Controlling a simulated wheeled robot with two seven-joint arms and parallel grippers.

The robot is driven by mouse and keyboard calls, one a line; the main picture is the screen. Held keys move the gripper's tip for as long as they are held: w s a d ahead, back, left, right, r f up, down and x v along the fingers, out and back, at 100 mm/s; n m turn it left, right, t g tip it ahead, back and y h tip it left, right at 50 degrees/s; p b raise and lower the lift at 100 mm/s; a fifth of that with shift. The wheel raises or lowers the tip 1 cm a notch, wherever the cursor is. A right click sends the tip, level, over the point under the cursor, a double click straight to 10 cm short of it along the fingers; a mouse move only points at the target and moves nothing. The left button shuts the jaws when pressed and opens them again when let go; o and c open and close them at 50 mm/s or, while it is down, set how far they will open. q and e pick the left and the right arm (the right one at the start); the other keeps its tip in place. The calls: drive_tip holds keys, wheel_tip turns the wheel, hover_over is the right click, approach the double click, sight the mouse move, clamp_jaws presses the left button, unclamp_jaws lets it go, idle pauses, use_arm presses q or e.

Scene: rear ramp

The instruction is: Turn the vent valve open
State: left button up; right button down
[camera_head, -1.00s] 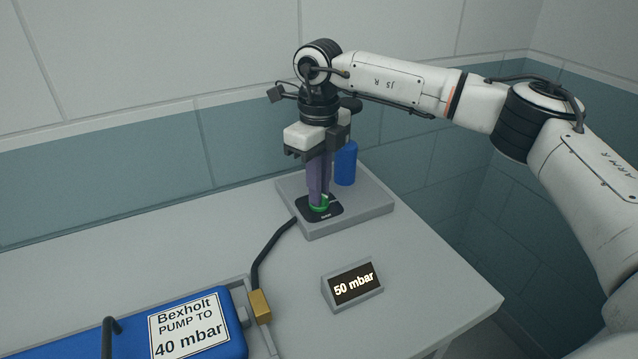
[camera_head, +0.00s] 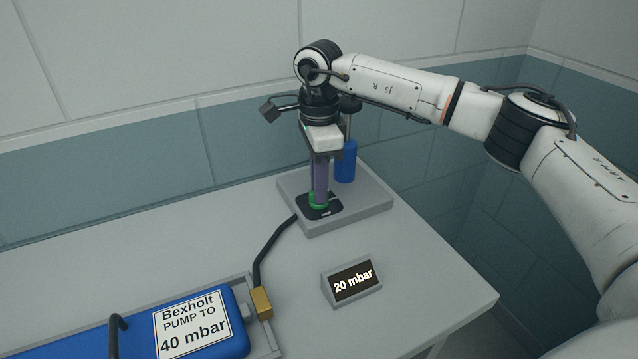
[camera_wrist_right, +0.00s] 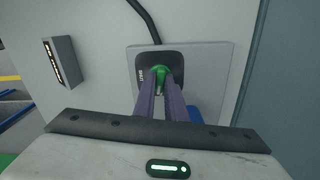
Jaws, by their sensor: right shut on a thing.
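The green vent valve (camera_head: 318,201) sits on a black plate on a grey base (camera_head: 360,210) at the back right of the table. It also shows in the right wrist view (camera_wrist_right: 160,74). My right gripper (camera_head: 320,192) points straight down with its purple fingers shut on the valve; the fingers hide part of it. In the right wrist view the fingers (camera_wrist_right: 163,92) reach down to the valve. The gauge display (camera_head: 353,281) reads 20 mbar. The blue case (camera_head: 130,338) at the front left has a label reading "Bexholt PUMP TO 40 mbar". My left gripper is not in view.
A blue cylinder (camera_head: 345,162) stands on the grey base just behind the gripper. A black hose (camera_head: 264,250) runs from the base to a brass block (camera_head: 261,303) by the case. The table (camera_head: 150,250) is clear at the back left.

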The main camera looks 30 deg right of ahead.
drive_tip(key=shift+r+n, duration=0.15)
drive_tip(key=shift+n, duration=0.85)
drive_tip(key=c, duration=1.8)
unclamp_jaws()
wheel_tip(320, 180, up, 10)
drive_tip(key=shift+b, duration=0.4)
drive_tip(key=shift+r, duration=0.1)
